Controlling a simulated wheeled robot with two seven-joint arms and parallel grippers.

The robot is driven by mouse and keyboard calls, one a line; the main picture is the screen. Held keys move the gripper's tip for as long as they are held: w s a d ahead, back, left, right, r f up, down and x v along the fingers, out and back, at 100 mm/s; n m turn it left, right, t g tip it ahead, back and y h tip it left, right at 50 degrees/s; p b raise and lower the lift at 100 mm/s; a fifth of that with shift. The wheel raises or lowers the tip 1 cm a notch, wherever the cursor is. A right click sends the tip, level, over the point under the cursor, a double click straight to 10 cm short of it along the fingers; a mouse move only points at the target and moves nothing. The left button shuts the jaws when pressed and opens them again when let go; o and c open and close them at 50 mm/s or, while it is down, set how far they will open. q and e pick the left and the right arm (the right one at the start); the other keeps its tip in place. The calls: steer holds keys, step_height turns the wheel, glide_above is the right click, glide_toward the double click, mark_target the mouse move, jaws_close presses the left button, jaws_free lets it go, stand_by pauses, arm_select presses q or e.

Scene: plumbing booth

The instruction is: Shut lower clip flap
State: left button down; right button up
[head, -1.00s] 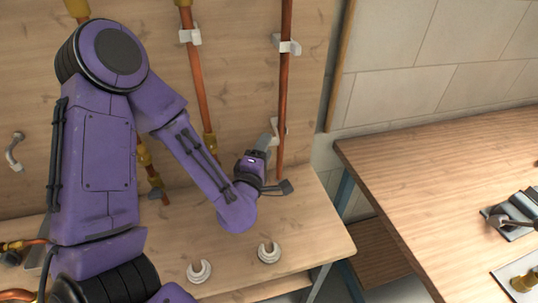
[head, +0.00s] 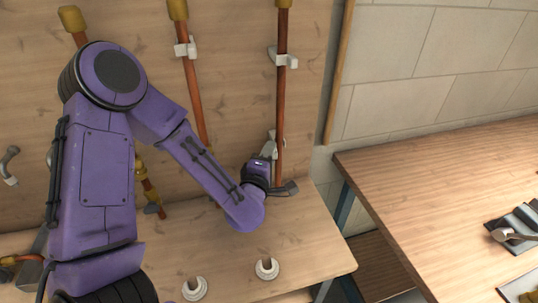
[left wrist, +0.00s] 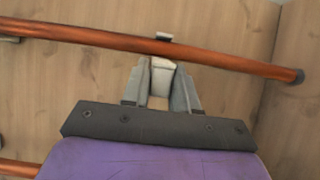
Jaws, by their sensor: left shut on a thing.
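The lower clip is on the right copper pipe (head: 281,105), just above the bench, and is largely hidden by my left gripper (head: 269,148) in the head view. In the left wrist view, the pipe (left wrist: 220,58) runs across the picture, with a small pale part of the clip (left wrist: 164,37) at its far edge. My left gripper (left wrist: 162,88) is shut on the pale clip flap (left wrist: 162,68), which sits between its fingertips, close to the pipe. I cannot tell whether the flap is latched. My right gripper is out of view.
An upper white clip (head: 283,59) holds the same pipe. Another pipe (head: 196,100) with a white clip (head: 186,48) stands to the left. Two white ring-shaped pieces (head: 195,289) (head: 267,269) are on the bench (head: 310,250). A wooden table (head: 430,190) with tools stands at right.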

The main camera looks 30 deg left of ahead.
arm_select(q)
steer(key=shift+d+f+n+g+y+b, duration=0.2)
steer(key=shift+n+g+y+b, duration=0.15)
steer(key=shift+n+y+b, duration=0.35)
steer(key=shift+d+f+n+g+y+b, duration=0.15)
steer(key=shift+n+g+y+b, duration=0.25)
steer(key=shift+y, duration=0.5)
steer(key=n+g+y+b, duration=0.1)
steer(key=d+n+g+y+b, duration=0.1)
steer(key=y, duration=0.1)
steer(key=shift+w+n, duration=0.2)
steer(key=shift+n, duration=0.1)
steer(key=shift+w+d+r+n+g+y+b, duration=0.2)
steer(key=shift+w+n+g+y, duration=0.5)
steer(key=shift+n+g, duration=2.3)
steer(key=shift+w+d+f+n+g+y+b, duration=0.25)
steer(key=shift+w+n+g+y, duration=0.5)
steer(key=shift+n+g, duration=2.25)
steer(key=shift+w+d+r+n+g+y+b, duration=0.1)
steer(key=shift+w+d+r+n+g+y, duration=0.65)
steer(key=shift+g, duration=3.9)
steer(key=shift+s+a+f+n+g, duration=0.2)
steer(key=shift+a+f+n+g, duration=0.25)
steer(key=shift+n, duration=0.4)
steer(key=c, duration=1)
jaws_free()
steer(key=shift+a, duration=0.1)
steer(key=shift+o, duration=0.2)
steer(key=shift+r, duration=0.1)
